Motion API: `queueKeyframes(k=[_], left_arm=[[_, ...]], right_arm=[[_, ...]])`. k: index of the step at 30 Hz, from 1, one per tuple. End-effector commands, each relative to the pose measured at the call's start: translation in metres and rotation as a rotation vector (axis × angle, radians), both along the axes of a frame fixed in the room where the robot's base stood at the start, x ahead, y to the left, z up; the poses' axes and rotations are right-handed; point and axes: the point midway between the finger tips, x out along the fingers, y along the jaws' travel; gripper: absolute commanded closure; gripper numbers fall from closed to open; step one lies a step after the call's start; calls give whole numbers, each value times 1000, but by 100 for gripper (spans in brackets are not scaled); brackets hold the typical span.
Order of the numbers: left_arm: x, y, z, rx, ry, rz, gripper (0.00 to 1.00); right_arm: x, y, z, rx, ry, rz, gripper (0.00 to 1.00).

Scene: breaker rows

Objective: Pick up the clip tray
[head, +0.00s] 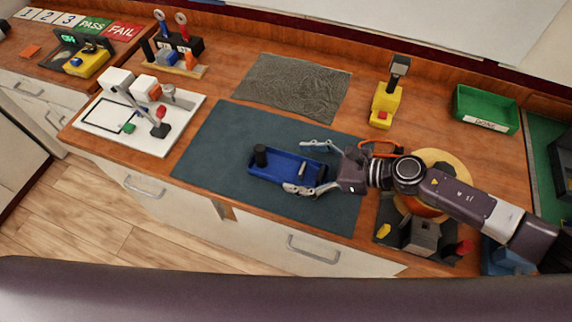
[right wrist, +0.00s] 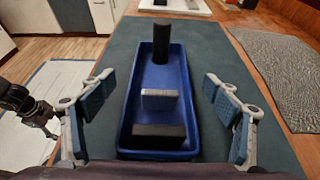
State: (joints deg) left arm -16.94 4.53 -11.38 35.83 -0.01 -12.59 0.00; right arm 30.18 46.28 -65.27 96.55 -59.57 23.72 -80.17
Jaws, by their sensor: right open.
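The clip tray, a long blue tray (head: 262,172), lies on the dark mat. It holds a black upright cylinder (head: 261,155) at its left end, a pale upright plate (head: 302,170) and a dark block, clear in the right wrist view (right wrist: 160,131). My right gripper (head: 294,165) is open, its fingers on either side of the tray's right part. In the right wrist view the tray (right wrist: 132,112) runs between the spread fingers (right wrist: 158,77), with a gap on both sides. A dark jointed part at that view's left edge looks like my left arm; its jaws are unclear.
The blue-grey mat (head: 215,150) is otherwise clear. A grey cloth (head: 295,85) lies behind it. A white board with a fixture (head: 190,103) is left, a yellow device (head: 385,105) behind right, and a green bin (head: 486,108) at far right. An orange round object is partly hidden under my right arm.

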Motion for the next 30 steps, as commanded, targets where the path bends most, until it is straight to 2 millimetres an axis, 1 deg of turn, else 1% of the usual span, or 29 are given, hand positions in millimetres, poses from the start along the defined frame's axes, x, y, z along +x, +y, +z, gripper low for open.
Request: queueKeyframes(k=[1,3,7,11,17,30], left_arm=[[2,-2,7,-3,-3,1,44],[1,-3,10,-4,-2,1,44],[0,-3,12,-3,1,1,44],[-3,-3,12,-3,4,1,44],[-7,-1,12,-1,10,0,44],[-9,1,11,2,13,-2,44]], right_arm=[[3,9,1,2,1,1,18],[6,18,-4,2,0,0,18],[10,29,-10,2,-1,0,18],[11,33,-13,0,0,0,18],[11,33,-14,0,0,0,19],[11,32,-13,0,0,-1,68]])
